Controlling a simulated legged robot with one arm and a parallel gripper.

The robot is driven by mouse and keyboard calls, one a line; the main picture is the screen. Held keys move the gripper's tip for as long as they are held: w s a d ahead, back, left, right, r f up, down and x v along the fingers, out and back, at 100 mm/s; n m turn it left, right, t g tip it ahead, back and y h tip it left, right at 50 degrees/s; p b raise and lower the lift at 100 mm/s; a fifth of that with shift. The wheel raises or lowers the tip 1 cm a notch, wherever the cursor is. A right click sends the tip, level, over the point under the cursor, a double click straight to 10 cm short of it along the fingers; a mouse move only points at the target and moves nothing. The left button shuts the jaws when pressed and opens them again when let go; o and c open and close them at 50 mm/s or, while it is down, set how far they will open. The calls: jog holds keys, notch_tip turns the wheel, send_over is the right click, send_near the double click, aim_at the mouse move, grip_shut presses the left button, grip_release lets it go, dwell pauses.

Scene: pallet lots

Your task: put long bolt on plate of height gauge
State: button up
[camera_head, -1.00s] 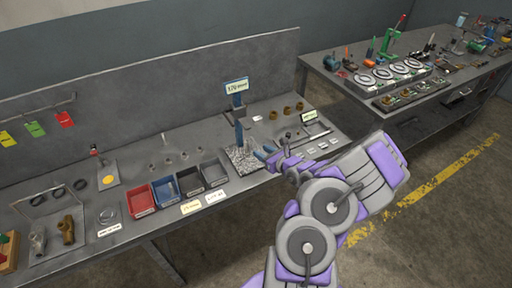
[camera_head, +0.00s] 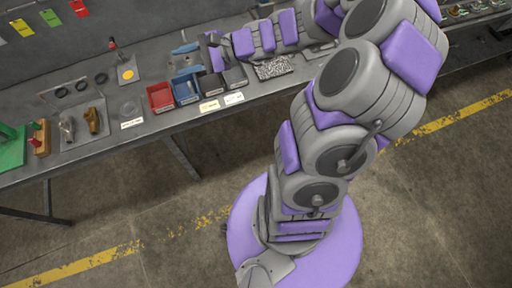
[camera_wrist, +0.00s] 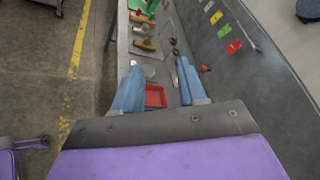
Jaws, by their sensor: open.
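The speckled plate (camera_head: 273,68) of the height gauge lies on the bench, right of the small bins in the head view. My arm crosses in front of the gauge's column and hides it. I cannot make out the long bolt in either current view; my arm and gripper cover the bench area behind the bins. My gripper (camera_head: 186,60) is left of the plate, over the bench behind the red and blue bins. Its blue fingers are apart in the wrist view (camera_wrist: 158,64), with nothing seen held between them.
A red bin (camera_head: 160,97), a blue bin (camera_head: 186,88) and dark bins (camera_head: 211,84) line the front edge. A stand with a yellow disc (camera_head: 126,74) is left of my gripper. Coloured tags (camera_head: 49,18) hang on the back panel.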

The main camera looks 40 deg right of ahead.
jog(key=s+a+n+g+h, duration=0.2)
jog(key=s+a+n+g, duration=0.3)
jog(key=s, duration=0.4)
jog(key=s+a+n+g+h, duration=0.2)
jog(key=s+a+n+g, duration=0.3)
jog(key=s, duration=0.5)
jog(key=s+d+n+h, duration=0.6)
jog(key=s+d+h, duration=0.2)
jog(key=s+d, duration=0.2)
jog(key=shift+s+r, duration=0.15)
jog(key=shift+s, duration=0.95)
